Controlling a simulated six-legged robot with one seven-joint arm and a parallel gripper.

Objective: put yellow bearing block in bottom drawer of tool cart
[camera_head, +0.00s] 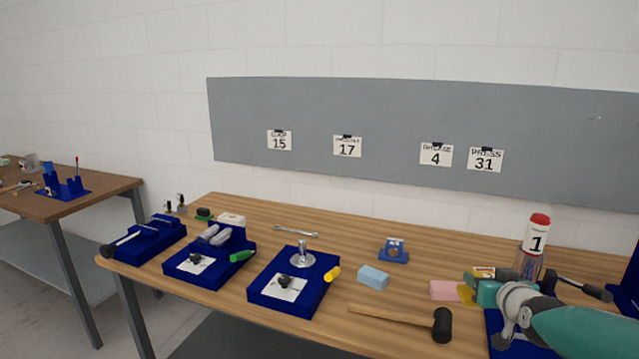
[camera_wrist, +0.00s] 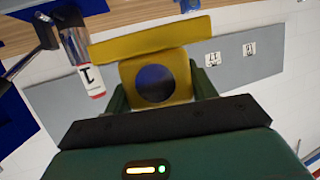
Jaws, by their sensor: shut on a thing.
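The yellow bearing block (camera_wrist: 181,66) has a wide flat base and a round dark bore. In the wrist view it sits between the green fingers of my gripper (camera_wrist: 160,92), which is shut on it. In the head view my gripper (camera_head: 487,292) is at the right of the wooden bench, partly hidden by my own arm. A yellow and dark patch (camera_head: 484,272) by the gripper may be the block, but it is too small to be sure. The tool cart and its bottom drawer are not in view.
The bench (camera_head: 225,325) holds several blue fixtures (camera_head: 290,305), a blue bearing block (camera_head: 393,252), foam pieces (camera_head: 373,277), and a mallet (camera_head: 400,318). A red-capped bottle (camera_head: 537,235) stands behind my gripper. Another table (camera_head: 95,205) is at the far left, with floor between.

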